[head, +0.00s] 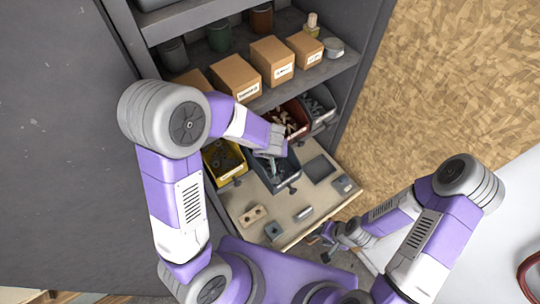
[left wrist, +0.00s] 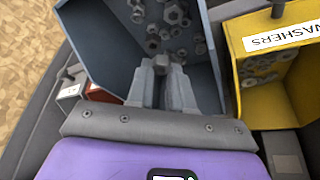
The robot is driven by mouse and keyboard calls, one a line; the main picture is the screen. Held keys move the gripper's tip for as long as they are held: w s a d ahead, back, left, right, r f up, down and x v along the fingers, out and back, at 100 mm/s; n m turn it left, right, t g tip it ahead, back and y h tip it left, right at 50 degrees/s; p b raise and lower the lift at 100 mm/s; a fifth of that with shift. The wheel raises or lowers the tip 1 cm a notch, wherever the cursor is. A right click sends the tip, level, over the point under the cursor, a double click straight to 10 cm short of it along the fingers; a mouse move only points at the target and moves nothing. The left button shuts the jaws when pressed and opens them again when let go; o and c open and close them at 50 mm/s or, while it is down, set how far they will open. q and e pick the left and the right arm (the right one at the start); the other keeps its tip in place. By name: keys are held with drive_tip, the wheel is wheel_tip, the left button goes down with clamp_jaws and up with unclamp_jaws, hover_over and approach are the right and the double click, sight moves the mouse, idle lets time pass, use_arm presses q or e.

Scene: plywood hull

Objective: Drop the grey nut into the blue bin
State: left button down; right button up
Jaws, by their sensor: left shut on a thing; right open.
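The blue bin (head: 288,178) stands on the worktop below the shelf, between the yellow and red bins. In the left wrist view its wall (left wrist: 95,45) surrounds several loose grey nuts at the bottom. My left gripper (head: 271,166) points down over the bin's opening. In the left wrist view its fingers (left wrist: 162,72) are shut on a small grey nut (left wrist: 162,60), held inside the bin's outline. How far the nut is above the bin floor is hard to tell. My right gripper (head: 334,243) is open and empty near the worktop's front edge.
A yellow washers bin (head: 224,160) is to the left; a red bin (head: 293,118) and a grey bin (head: 319,106) are behind. Cardboard boxes (head: 272,62) line the shelf above. A wooden block (head: 252,215), a grey holed block (head: 273,231) and a metal cylinder (head: 303,213) lie in front.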

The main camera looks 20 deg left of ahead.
use_arm(q)
wheel_tip(320, 180, down, 2)
drive_tip(key=shift+f+b, duration=0.1)
drive_tip(key=shift+b, duration=0.35)
drive_tip(key=shift+w+a+f, duration=0.15)
drive_tip(key=shift+w+f, duration=0.1)
drive_tip(key=shift+r, duration=0.1)
use_arm(e)
wheel_tip(320, 180, down, 2)
drive_tip(key=shift+w, duration=0.1)
use_arm(q)
drive_tip(key=shift+s, duration=0.1)
drive_tip(key=shift+f+b, duration=0.3)
drive_tip(key=shift+f, duration=0.2)
drive_tip(key=c, duration=1)
unclamp_jaws()
drive_tip(key=shift+r, duration=0.1)
use_arm(e)
drive_tip(key=shift+f, duration=0.15)
use_arm(q)
drive_tip(key=shift+r, duration=0.1)
